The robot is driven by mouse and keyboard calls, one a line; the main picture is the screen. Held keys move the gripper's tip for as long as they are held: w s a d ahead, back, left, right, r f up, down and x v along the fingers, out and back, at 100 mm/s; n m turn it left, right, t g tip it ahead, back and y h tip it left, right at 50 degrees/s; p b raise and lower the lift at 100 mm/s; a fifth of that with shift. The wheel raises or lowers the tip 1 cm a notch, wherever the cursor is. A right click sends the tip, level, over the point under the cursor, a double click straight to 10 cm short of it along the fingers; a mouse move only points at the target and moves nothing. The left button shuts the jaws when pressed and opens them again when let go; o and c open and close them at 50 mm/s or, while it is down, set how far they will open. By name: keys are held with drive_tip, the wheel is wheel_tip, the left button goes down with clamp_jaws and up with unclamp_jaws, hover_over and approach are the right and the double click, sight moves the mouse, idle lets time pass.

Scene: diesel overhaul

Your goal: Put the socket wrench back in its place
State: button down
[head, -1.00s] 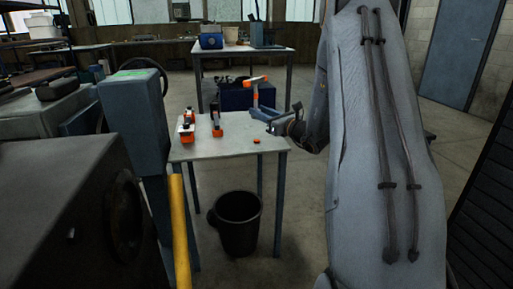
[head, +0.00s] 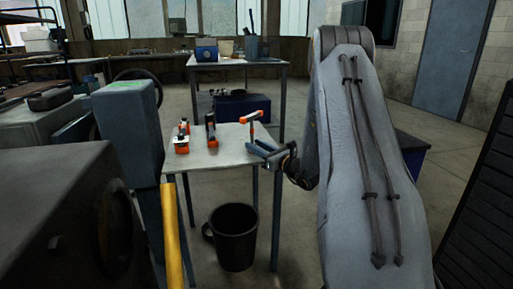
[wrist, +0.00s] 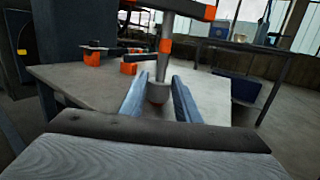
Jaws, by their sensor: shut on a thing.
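The socket wrench (head: 252,115) is T-shaped, with an orange-ended crossbar at the top and a grey shaft below. It stands roughly upright in my gripper (head: 264,150), over the right part of the light-topped table (head: 205,160). In the wrist view the wrench's shaft (wrist: 167,28) comes down, with an orange band, to a rounded grey end between the two fingers of my gripper (wrist: 158,98). The fingers are shut on that lower part. The top of the crossbar is cut off there. I cannot tell whether the wrench touches the table.
Orange-and-dark tools (head: 182,143) stand on the table's left part, with another upright dark-and-orange one (head: 211,130) beside them. A yellow bar (head: 174,235) and grey machinery (head: 60,220) are at left.

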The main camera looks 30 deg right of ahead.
drive_tip(key=shift+f+b, duration=0.3)
drive_tip(key=shift+f, duration=0.25)
drive_tip(key=shift+f, duration=0.15)
drive_tip(key=c, duration=1.5)
unclamp_jaws()
drive_tip(key=shift+s+f, duration=0.1)
drive_tip(key=shift+o, duration=0.8)
drive_tip(key=shift+a+f, duration=0.1)
drive_tip(key=shift+r+p, duration=0.35)
drive_tip(key=shift+r, duration=0.2)
drive_tip(key=r+p+v, duration=0.1)
drive_tip(key=v, duration=1)
drive_tip(key=shift+s+d+f, duration=0.2)
drive_tip(key=shift+s+f, duration=0.05)
drive_tip(key=shift+s, duration=0.15)
